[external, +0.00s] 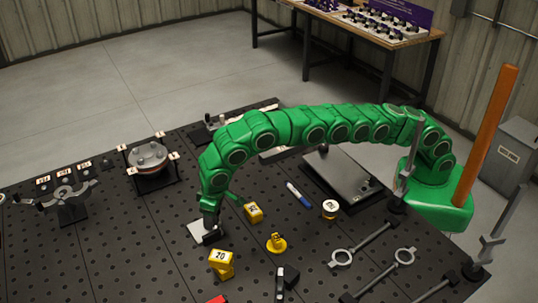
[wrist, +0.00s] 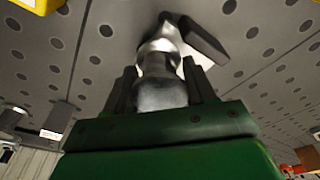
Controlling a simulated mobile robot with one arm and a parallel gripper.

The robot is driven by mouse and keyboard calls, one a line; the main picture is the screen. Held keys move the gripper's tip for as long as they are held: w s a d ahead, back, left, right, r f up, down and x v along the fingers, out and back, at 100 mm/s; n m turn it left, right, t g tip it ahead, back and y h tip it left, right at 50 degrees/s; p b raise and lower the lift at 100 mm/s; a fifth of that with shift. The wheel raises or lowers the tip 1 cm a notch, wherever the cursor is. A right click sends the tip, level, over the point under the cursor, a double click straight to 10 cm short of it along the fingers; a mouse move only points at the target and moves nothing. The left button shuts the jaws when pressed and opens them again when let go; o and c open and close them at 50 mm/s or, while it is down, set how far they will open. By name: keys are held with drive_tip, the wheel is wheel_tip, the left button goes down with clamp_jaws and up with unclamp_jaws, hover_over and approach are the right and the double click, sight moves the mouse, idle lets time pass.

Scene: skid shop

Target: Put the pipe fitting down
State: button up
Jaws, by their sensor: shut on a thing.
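My gripper (external: 210,224) reaches down low over the left-centre part of the perforated black table (external: 130,245). In the wrist view, its dark fingers (wrist: 162,88) stand on both sides of a shiny grey metal pipe fitting (wrist: 160,62) and are shut on it. The fitting's far end points toward the table top. A dark bar (wrist: 203,40) lies beside that end; I cannot tell what it belongs to. In the external view, a pale square piece (external: 197,231) shows at the gripper's tip, and the fitting is mostly hidden there.
Yellow blocks stand close by, one in front (external: 221,263) and one to the right (external: 254,212). A round fixture (external: 149,158) stands behind left. Bare table shows left of my gripper.

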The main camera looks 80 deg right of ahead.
drive_tip(key=shift+f, duration=0.45)
drive_tip(key=shift+f, duration=0.15)
drive_tip(key=o, duration=0.8)
drive_tip(key=shift+o, duration=0.2)
drive_tip(key=r, duration=0.3)
drive_tip(key=s+r, duration=0.1)
drive_tip(key=r, duration=0.7)
drive_tip(key=shift+s+a, duration=0.1)
drive_tip(key=shift+s, duration=0.15)
drive_tip(key=shift+s+r, duration=0.1)
drive_tip(key=shift+r, duration=0.5)
